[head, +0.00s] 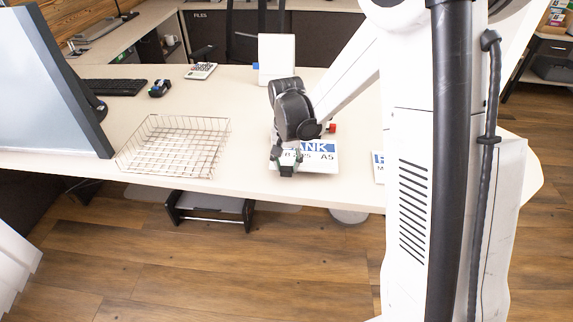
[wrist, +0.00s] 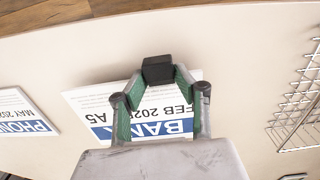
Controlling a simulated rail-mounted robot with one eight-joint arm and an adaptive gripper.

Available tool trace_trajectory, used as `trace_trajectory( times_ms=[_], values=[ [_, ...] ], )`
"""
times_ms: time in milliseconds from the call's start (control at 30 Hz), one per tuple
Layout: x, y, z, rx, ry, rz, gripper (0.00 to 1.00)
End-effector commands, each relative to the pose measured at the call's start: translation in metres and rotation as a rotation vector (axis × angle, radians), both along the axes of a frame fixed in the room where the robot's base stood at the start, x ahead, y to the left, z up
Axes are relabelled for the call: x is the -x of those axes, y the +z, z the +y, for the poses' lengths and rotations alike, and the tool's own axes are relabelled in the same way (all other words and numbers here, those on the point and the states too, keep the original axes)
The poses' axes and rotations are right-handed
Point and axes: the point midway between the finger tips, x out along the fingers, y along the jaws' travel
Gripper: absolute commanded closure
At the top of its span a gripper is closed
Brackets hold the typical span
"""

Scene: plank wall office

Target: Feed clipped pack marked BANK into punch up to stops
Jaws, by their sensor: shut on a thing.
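The BANK pack (head: 320,157) is a white sheet pack with a blue label band, near the desk's front edge; it also shows in the wrist view (wrist: 98,118), with "FEB" and "A5" print. My gripper (head: 287,170) is over the pack's left part in the head view. In the wrist view my fingers close together at a black block (wrist: 158,70) at the pack's edge, shut on the pack. I cannot tell whether that block is the clip or my fingertips. A small red part (head: 332,127) shows behind the pack; the punch is not clearly seen.
The PHONE pack (wrist: 22,112) lies beside the BANK pack, partly hidden by my body in the head view (head: 378,168). A wire tray (head: 173,147), a calculator (head: 200,71), a small black item (head: 159,88) and an upright white panel (head: 277,55) stand on the desk.

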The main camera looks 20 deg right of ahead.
Motion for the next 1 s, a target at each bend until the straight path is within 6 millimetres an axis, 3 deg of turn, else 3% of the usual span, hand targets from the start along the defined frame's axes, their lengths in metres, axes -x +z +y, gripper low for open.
trace_trajectory(
  times_ms=[300,1000],
  values=[
    [-0.006,-0.022,-0.003,0.0,-0.001,0.0,1.0],
    [-0.043,-0.02,-0.018,0.0,0.0,0.0,1.0]
  ],
)
